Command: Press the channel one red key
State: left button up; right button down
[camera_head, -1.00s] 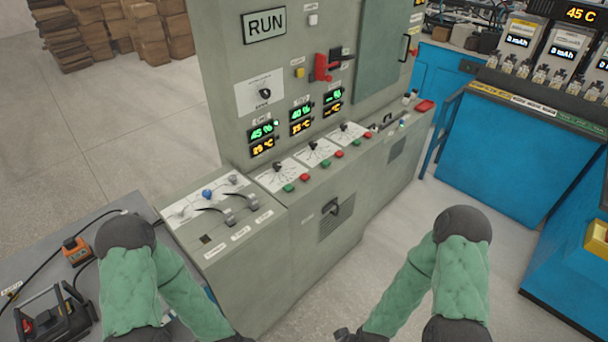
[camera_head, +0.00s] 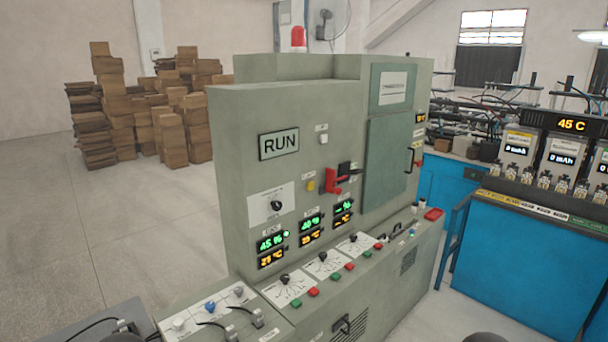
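The grey control cabinet (camera_head: 232,150) fills the middle of the head view. On its sloped ledge are three dial panels, each with a green and a red key in front. The nearest dial (camera_head: 285,280), at the left, has a green key (camera_head: 297,303) and a red key (camera_head: 313,292); this red key seems to be channel one's. The middle dial (camera_head: 323,257) has a red key (camera_head: 350,267) beside a green one (camera_head: 335,277). Key labels are too small to read. Neither gripper is in view.
A lower console with levers (camera_head: 258,318) adjoins the cabinet at the front left. A red switch handle (camera_head: 332,182) sticks out of the upright face. A blue bench (camera_head: 510,255) stands at the right, with floor between it and the cabinet. Cardboard stacks (camera_head: 170,120) are far back.

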aim_at(313, 291)
jog(key=i+u, duration=0.1)
jog(key=u, duration=0.5)
jog(key=i+l+u, duration=0.15)
jog(key=l, duration=0.15)
jog(key=i+l+u, duration=0.3)
jog(key=l, duration=0.3)
jog(key=i+l+u, duration=0.15)
jog(key=l, duration=0.2)
jog(key=i+l+u, duration=0.15)
jog(key=l, duration=0.55)
jog(key=i+l, duration=0.15)
jog(key=l, duration=0.15)
